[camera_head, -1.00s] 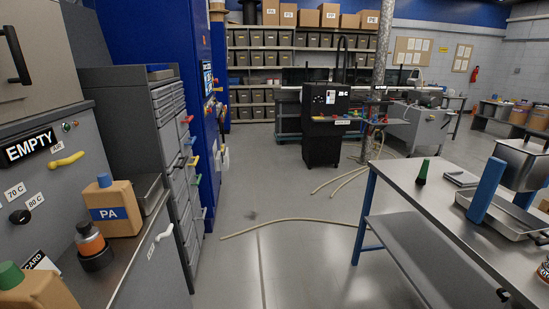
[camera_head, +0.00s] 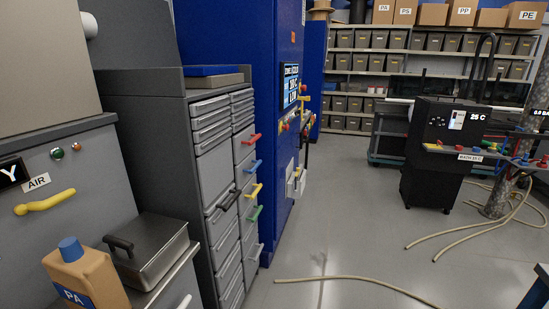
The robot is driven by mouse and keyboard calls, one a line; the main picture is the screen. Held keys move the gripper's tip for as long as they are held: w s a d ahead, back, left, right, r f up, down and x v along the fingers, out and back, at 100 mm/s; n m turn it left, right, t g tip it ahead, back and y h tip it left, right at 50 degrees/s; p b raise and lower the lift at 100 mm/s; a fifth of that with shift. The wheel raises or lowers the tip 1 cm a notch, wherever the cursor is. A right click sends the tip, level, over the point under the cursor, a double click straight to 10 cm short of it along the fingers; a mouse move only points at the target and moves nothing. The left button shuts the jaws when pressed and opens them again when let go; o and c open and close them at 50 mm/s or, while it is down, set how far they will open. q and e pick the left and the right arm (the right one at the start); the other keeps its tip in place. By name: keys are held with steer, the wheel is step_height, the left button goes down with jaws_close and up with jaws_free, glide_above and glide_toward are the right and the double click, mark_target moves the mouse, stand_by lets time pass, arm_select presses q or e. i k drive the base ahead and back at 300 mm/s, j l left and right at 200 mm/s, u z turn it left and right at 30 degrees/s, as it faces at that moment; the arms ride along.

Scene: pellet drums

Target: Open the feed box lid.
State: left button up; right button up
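A steel box (camera_head: 160,262) with a flat lid and a black handle (camera_head: 118,246) on top stands on the left counter; its lid looks shut. I cannot tell for certain that it is the feed box, as no label shows on it. A tan jug (camera_head: 88,275) with a blue cap and a PA label stands just in front of it, to its left. Neither of my grippers shows in the head view.
A grey panel with a yellow lever (camera_head: 45,202) marked AIR is at left. Grey drawers (camera_head: 225,150) and a tall blue cabinet (camera_head: 250,50) stand beyond. A black machine (camera_head: 435,150) stands at right. Hoses (camera_head: 350,281) lie on the otherwise clear floor.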

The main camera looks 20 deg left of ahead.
mark_target(135, 245)
steer(key=i+u, duration=0.5)
steer(key=i+l+u, duration=0.3)
steer(key=u, duration=0.15)
steer(key=i+l+u, duration=0.35)
steer(key=u, duration=0.15)
steer(key=i+l+u, duration=0.3)
steer(key=l+u, duration=0.15)
